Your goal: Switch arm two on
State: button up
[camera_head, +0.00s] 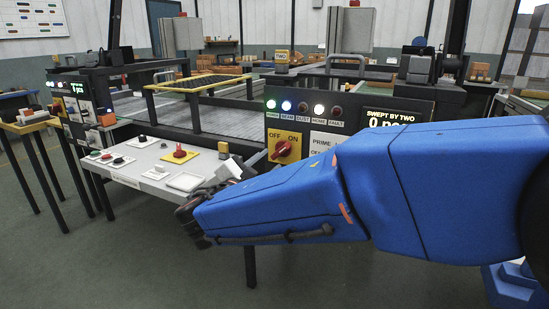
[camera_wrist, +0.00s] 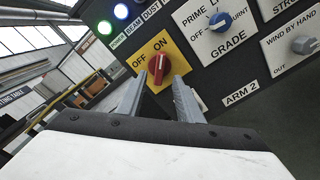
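The panel marked ARM 2 carries a red rotary switch (camera_wrist: 159,68) on a yellow OFF/ON plate (camera_wrist: 181,66). The red switch also shows in the head view (camera_head: 283,149), on the panel's left part. Its exact setting between OFF and ON is hard to read. My gripper (camera_wrist: 160,82) is open and faces the switch, one finger on each side of it in the wrist view. I cannot tell whether the fingers touch it.
Lamps sit above the switch; the green one (camera_wrist: 105,27) and blue one (camera_wrist: 121,11) are lit. A blue GRADE knob (camera_wrist: 220,21) and a grey WIND BY HAND knob (camera_wrist: 304,45) are to the right. A grey control desk (camera_head: 145,158) stands left of my gripper.

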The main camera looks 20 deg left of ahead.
jog(key=s, duration=1)
jog(key=shift+s+a, duration=0.2)
jog(key=shift+a, duration=0.2)
jog(key=shift+s, duration=0.1)
